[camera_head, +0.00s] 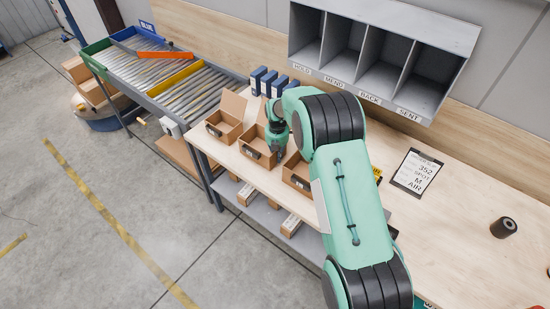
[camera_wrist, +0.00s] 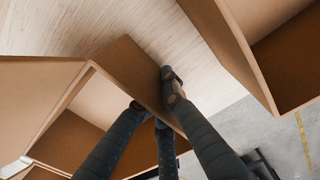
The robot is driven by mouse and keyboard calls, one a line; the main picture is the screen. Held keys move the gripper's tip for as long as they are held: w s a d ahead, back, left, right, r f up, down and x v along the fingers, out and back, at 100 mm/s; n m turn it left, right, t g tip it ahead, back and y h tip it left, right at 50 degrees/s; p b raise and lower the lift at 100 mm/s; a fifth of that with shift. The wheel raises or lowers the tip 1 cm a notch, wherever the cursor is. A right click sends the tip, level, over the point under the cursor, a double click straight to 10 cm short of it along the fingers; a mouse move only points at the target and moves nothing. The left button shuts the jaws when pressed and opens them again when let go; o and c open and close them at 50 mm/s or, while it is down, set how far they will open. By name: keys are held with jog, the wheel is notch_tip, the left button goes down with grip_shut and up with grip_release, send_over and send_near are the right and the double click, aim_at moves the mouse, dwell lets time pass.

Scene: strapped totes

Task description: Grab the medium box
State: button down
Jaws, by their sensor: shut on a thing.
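Three open cardboard boxes stand in a row on the wooden bench: a left box (camera_head: 223,128), a middle box (camera_head: 257,150) and a right box (camera_head: 295,174). I see no readable size mark on them. My gripper (camera_head: 277,151) is at the right side of the middle box, shut on its wall. In the wrist view, my gripper's dark fingers (camera_wrist: 154,98) straddle the upright cardboard wall of the middle box (camera_wrist: 135,72). Part of that box is hidden by my fingers. The neighbouring right box is partly hidden by my arm in the head view.
Blue packs (camera_head: 268,82) stand behind the boxes. A grey sorting shelf (camera_head: 420,91) hangs at the back. A roller conveyor (camera_head: 180,92) adjoins the left.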

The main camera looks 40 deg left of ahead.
notch_tip(320, 180, up, 9)
jog(key=shift+b, duration=0.35)
